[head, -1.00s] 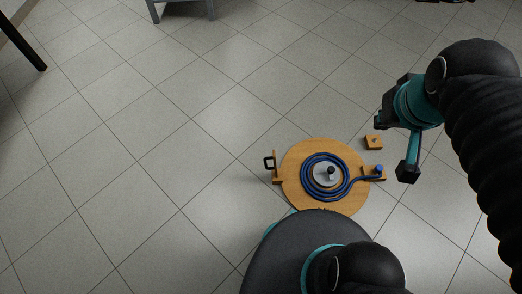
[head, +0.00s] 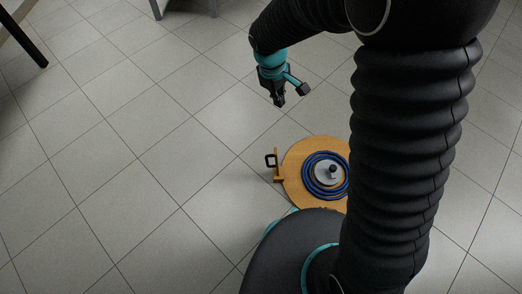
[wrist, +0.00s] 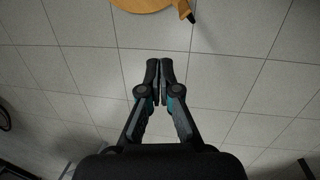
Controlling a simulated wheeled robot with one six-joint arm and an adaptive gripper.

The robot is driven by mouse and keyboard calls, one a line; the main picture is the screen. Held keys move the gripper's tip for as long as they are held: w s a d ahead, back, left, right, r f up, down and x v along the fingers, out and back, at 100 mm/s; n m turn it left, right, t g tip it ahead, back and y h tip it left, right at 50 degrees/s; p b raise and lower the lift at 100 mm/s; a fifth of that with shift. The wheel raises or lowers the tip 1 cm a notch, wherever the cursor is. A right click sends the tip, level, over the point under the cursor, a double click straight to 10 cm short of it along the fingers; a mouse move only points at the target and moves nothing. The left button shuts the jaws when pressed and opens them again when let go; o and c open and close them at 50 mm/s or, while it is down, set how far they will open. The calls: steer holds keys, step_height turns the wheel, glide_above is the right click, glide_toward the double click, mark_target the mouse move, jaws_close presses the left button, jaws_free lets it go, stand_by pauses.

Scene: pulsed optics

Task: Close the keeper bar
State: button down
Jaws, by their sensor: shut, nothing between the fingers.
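A round wooden board (head: 297,162) lies on the tiled floor, with a coil of blue hose (head: 308,180) around a grey hub with a black knob (head: 332,170). A wooden bar (head: 278,168) with a black loop handle (head: 270,161) stands at the board's left edge; it looks like the keeper bar, but I cannot tell its position for certain. My gripper (head: 279,100) is shut and empty, above the floor beyond the board. In the wrist view, my gripper (wrist: 160,64) points toward the board (wrist: 138,5), whose edge and black-tipped wooden piece (wrist: 186,12) show at the top.
My arm hides the board's right side in the head view. A grey stand (head: 185,8) is at the top and a dark leg (head: 28,42) at the upper left. The floor left of the board is clear.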

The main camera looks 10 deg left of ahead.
steer(key=s+a+f+n+h, duration=0.1)
steer(key=a+f+n, duration=0.1)
steer(key=a+f, duration=0.35)
steer(key=s+a+f+n, duration=0.2)
steer(key=f, duration=0.7)
steer(key=s+a+f+n+h, duration=0.1)
steer(key=a+f+n, duration=0.1)
steer(key=a+f, duration=0.35)
steer(key=d+f, duration=0.8)
steer(key=f, duration=0.2)
steer(key=shift+d+f+g+b, duration=0.15)
steer(key=shift+f+g+b, duration=0.15)
steer(key=shift+b, duration=0.15)
steer(key=shift+r, duration=0.1)
